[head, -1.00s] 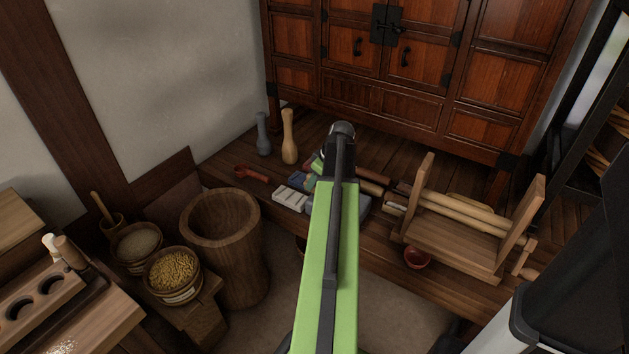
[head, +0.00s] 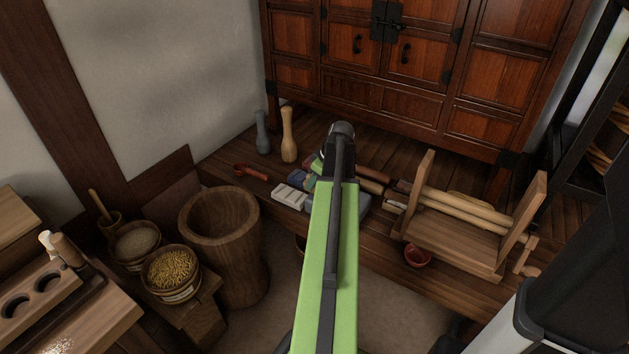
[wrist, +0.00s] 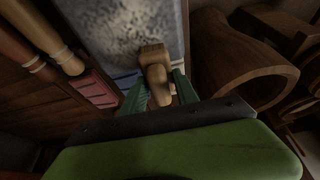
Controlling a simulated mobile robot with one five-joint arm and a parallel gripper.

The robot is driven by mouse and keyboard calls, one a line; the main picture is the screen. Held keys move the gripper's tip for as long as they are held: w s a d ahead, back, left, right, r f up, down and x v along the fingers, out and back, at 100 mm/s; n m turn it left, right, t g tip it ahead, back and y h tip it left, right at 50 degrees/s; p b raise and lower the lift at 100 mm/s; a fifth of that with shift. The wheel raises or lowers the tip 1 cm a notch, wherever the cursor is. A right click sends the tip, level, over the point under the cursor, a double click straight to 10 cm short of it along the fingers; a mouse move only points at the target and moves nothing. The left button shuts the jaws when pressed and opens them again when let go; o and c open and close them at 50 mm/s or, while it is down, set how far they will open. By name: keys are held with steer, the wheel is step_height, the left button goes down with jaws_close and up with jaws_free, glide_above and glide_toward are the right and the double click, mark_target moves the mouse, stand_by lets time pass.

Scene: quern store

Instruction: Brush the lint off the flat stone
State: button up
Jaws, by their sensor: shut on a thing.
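The flat stone (wrist: 125,30) is a grey, mottled slab at the top of the wrist view. In the head view only its grey edge (head: 363,203) shows beside my green arm. My gripper (wrist: 157,92) has green fingers closed on a tan wooden piece (wrist: 155,66), which looks like the brush's handle. It lies over the stone's near end; whether it touches the stone I cannot tell. In the head view my arm hides the gripper.
White blocks (head: 290,195) and a red ladle (head: 250,171) lie left of the stone. A large wooden mortar (head: 222,240) stands front left. A cabinet (head: 400,60) closes the back.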

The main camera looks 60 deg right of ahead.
steer(key=shift+f+b, duration=0.4)
steer(key=shift+f, duration=0.05)
